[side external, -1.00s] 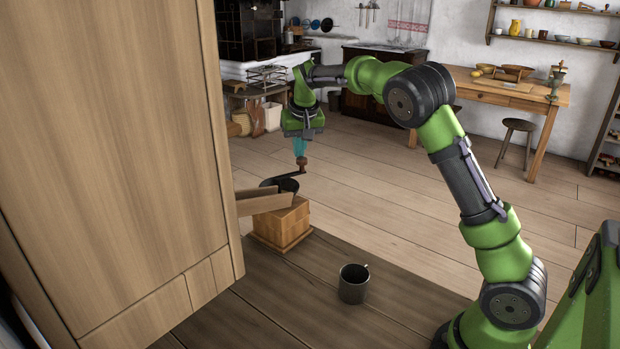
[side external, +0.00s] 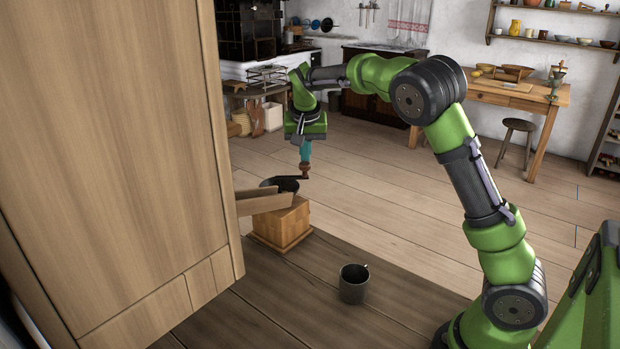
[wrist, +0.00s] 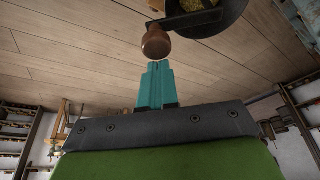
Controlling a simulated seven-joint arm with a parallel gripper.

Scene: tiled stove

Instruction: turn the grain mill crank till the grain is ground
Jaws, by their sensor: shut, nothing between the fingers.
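The grain mill has a light wooden box (side external: 282,224) with a dark round hopper (side external: 287,184) on top. Its crank ends in a brown wooden knob (side external: 305,169) standing off the hopper's right side. In the wrist view the knob (wrist: 156,42) is just beyond my fingertips, and yellowish grain (wrist: 199,5) shows in the hopper at the top edge. My gripper (side external: 305,159) points down over the knob with its teal fingers shut and nothing between them. The fingertips are at or very near the knob; I cannot tell whether they touch.
A dark mug (side external: 353,284) stands on the dark wooden top (side external: 330,252) to the right of the mill. A tall wooden cupboard (side external: 110,150) fills the left, and a thin board (side external: 262,204) juts in front of the hopper. A wooden table (side external: 520,92) and stool stand farther back.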

